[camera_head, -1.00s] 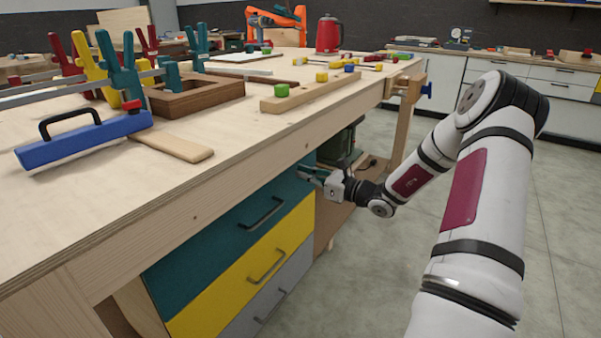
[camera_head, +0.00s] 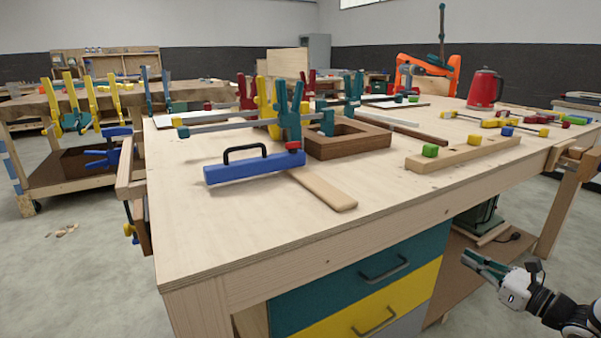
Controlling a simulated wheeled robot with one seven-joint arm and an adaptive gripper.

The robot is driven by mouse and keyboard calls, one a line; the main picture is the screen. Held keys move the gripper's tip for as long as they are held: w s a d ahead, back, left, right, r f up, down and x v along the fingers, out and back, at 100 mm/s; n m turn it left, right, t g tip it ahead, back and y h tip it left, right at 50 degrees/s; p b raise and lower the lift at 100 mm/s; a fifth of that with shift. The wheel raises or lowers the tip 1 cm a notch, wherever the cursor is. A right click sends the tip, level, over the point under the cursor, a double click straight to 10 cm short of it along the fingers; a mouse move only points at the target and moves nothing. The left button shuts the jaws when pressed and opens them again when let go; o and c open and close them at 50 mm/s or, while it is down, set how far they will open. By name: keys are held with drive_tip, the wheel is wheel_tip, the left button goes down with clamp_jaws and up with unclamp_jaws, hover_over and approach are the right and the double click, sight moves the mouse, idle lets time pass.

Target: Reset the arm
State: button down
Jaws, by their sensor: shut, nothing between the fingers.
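My gripper (camera_head: 484,266) shows at the lower right of the head view, in front of the workbench and below its top edge. Its teal fingers point up and left, and it is shut and empty. Only the wrist end of my arm (camera_head: 556,309) is in view; the rest is cut off by the frame's lower right corner. The gripper appears to the right of the bench's drawers and apart from the things on the bench top.
The workbench (camera_head: 200,233) carries a blue tool with a handle (camera_head: 250,168), clamps, a wooden frame (camera_head: 345,142) and a red kettle (camera_head: 485,89). Teal (camera_head: 340,290) and yellow drawers sit under it. Open floor (camera_head: 85,270) lies at the left; another bench stands behind.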

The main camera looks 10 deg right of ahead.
drive_tip(key=s+a+r+n+g+y, duration=0.1)
drive_tip(key=a+r+n+g+y, duration=0.3)
drive_tip(key=a, duration=0.5)
drive_tip(key=a+r+n+g+y, duration=0.1)
drive_tip(key=a+r+n+g, duration=0.4)
drive_tip(key=a, duration=0.4)
drive_tip(key=s+a+r+n+g+h, duration=0.1)
drive_tip(key=s+a+r+n+g, duration=0.3)
drive_tip(key=s+a+n, duration=0.65)
drive_tip(key=s+a+r+n+g+h, duration=0.2)
drive_tip(key=s+a+n+g+h, duration=0.4)
drive_tip(key=s, duration=0.6)
drive_tip(key=s+d+n+t+h, duration=0.35)
drive_tip(key=s+n, duration=0.25)
drive_tip(key=s, duration=0.5)
wheel_tip(320, 180, up, 30)
drive_tip(key=t+h+p, duration=0.1)
drive_tip(key=t+p, duration=0.2)
drive_tip(key=p, duration=2.4)
drive_tip(key=shift+d+f+p, duration=0.15)
drive_tip(key=shift+p, duration=0.2)
